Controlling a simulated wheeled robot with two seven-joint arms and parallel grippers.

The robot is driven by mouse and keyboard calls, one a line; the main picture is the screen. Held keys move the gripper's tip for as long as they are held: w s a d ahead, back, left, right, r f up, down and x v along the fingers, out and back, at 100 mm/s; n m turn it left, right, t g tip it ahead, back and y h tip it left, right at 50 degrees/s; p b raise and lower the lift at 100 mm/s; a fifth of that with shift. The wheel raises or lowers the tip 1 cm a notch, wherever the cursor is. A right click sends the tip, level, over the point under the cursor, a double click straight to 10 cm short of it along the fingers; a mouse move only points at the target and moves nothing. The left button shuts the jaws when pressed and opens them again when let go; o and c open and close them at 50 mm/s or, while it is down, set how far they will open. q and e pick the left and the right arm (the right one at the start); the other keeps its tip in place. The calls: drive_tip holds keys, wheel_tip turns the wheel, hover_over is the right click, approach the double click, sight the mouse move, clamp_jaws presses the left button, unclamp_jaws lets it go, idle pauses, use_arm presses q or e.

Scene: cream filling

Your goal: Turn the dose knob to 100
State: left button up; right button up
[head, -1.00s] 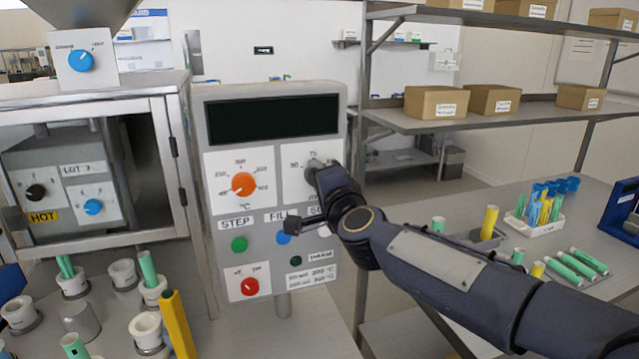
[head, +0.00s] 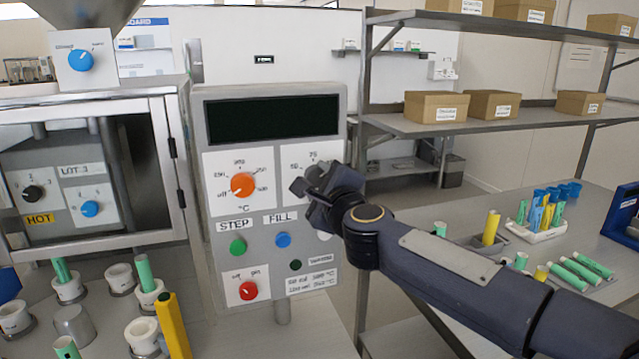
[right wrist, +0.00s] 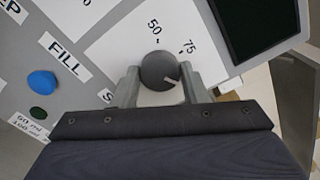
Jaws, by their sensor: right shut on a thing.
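The dose knob (right wrist: 159,69) is a round grey knob on a white plate, with labels 50 and 75 visible in the right wrist view. Its pale pointer mark faces lower right in that view, past the direction of the 75 label. No 100 label can be made out. My right gripper (right wrist: 159,76) is shut on the knob, one finger on each side. In the head view my right gripper (head: 316,192) covers most of the knob and the lower part of its plate. My left gripper is not in view.
The control panel (head: 211,130) also carries an orange temperature knob (head: 242,186), a green button (head: 238,246), a blue button (head: 283,240) and a red knob (head: 249,290). A glass-fronted cabinet (head: 165,140) stands close on the left. Shelving with boxes (head: 436,106) is behind right.

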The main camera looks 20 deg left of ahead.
drive_tip(key=shift+f, duration=0.1)
idle(0.3)
drive_tip(key=o, duration=1)
drive_tip(key=shift+c, duration=0.2)
drive_tip(key=b+v, duration=0.2)
drive_tip(key=v, duration=0.5)
drive_tip(key=shift+s+d, duration=0.25)
drive_tip(key=shift+s, duration=0.1)
